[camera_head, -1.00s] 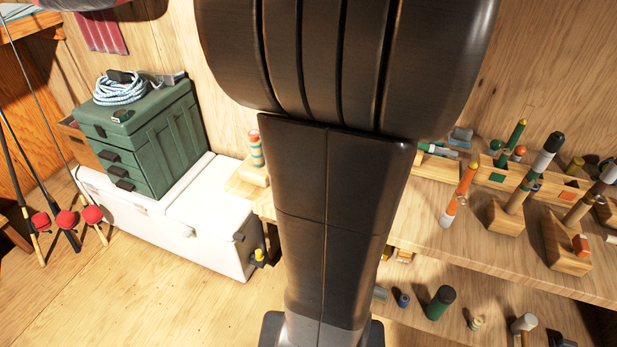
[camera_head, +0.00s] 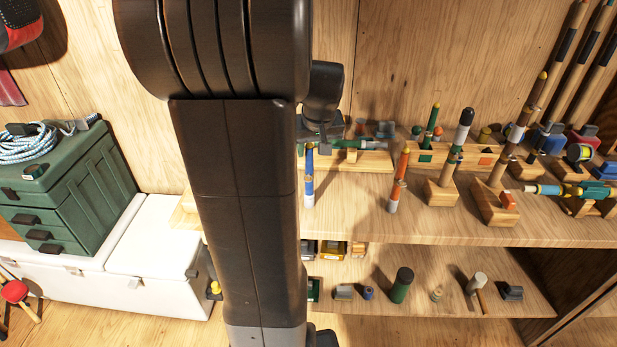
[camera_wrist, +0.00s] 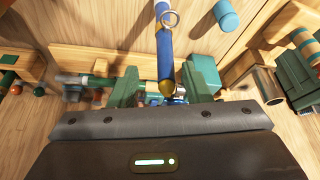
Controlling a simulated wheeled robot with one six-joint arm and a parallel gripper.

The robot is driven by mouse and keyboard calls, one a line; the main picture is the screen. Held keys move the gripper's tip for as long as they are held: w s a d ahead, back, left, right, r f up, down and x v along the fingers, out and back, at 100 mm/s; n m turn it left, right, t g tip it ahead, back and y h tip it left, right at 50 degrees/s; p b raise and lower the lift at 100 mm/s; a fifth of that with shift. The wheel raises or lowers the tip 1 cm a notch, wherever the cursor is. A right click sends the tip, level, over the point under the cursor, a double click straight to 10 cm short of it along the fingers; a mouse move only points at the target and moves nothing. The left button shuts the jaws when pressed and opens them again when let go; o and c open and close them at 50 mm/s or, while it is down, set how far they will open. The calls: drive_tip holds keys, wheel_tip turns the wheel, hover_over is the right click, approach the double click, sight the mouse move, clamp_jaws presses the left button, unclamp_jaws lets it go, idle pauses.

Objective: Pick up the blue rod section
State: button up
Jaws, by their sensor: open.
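The blue rod section (camera_head: 309,184) stands upright on the wooden bench, with a yellow tip at the top and a pale lower end. It also shows in the wrist view (camera_wrist: 164,55), with a metal ring at its far end. My gripper (camera_head: 321,136) is partly hidden behind my arm in the head view, close above the rod's tip. In the wrist view my gripper (camera_wrist: 165,92) is open, its green fingers apart on either side of the rod's yellow end. I cannot tell whether either finger touches it.
An orange rod section (camera_head: 398,178) stands to the right, near a dark rod in a wooden block (camera_head: 441,192). A wooden rack with green pieces (camera_head: 372,160) lies behind. A lower shelf (camera_head: 420,292) holds small items. The bench front between the blocks is clear.

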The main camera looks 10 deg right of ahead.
drive_tip(key=x, duration=0.5)
drive_tip(key=shift+w+a+r+p, duration=0.15)
drive_tip(key=shift+w+a+p, duration=0.05)
drive_tip(key=shift+a+p, duration=0.15)
clamp_jaws()
